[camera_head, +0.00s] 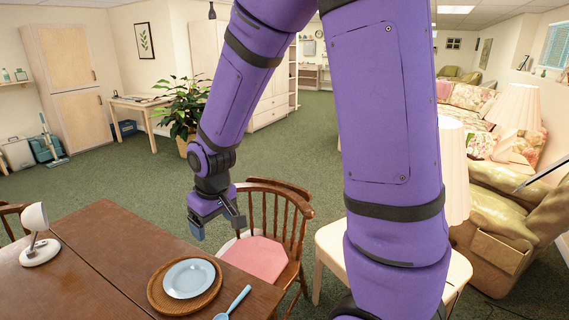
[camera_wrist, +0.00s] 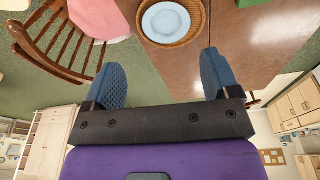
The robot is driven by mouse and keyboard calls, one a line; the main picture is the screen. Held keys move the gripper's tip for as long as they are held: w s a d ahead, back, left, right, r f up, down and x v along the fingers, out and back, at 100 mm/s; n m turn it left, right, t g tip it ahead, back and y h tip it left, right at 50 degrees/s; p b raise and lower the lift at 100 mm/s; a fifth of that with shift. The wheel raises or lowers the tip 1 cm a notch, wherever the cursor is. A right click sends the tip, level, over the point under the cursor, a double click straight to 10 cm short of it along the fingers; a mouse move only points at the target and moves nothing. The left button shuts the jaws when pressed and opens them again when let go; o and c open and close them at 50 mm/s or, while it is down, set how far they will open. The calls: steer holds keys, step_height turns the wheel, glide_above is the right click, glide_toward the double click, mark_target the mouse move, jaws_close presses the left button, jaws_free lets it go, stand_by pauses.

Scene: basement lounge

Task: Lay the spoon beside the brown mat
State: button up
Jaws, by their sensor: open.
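A light blue spoon (camera_head: 237,299) lies on the dark wooden table at the bottom of the head view, just right of the round brown woven mat (camera_head: 156,298), with a small gap between them. A pale blue plate (camera_head: 189,278) rests on the mat. The mat (camera_wrist: 148,37) and plate (camera_wrist: 165,22) also show at the top of the wrist view; the spoon does not show there. My gripper (camera_head: 217,224) is open and empty, beyond the mat and near the table's far edge and the chair. Its two blue fingers (camera_wrist: 162,78) are spread apart in the wrist view.
A wooden chair (camera_head: 262,258) with a pink seat cushion stands close to the table beside my gripper. A small white lamp (camera_head: 38,240) stands on the table (camera_head: 105,240) at left. The table top between lamp and mat is clear. A potted plant (camera_head: 184,108) stands farther back.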

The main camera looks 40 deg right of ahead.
steer(key=s+d+r+m+t, duration=0.2)
steer(key=s+d+r+t, duration=0.1)
steer(key=s+r, duration=1.7)
steer(key=shift+d, duration=0.4)
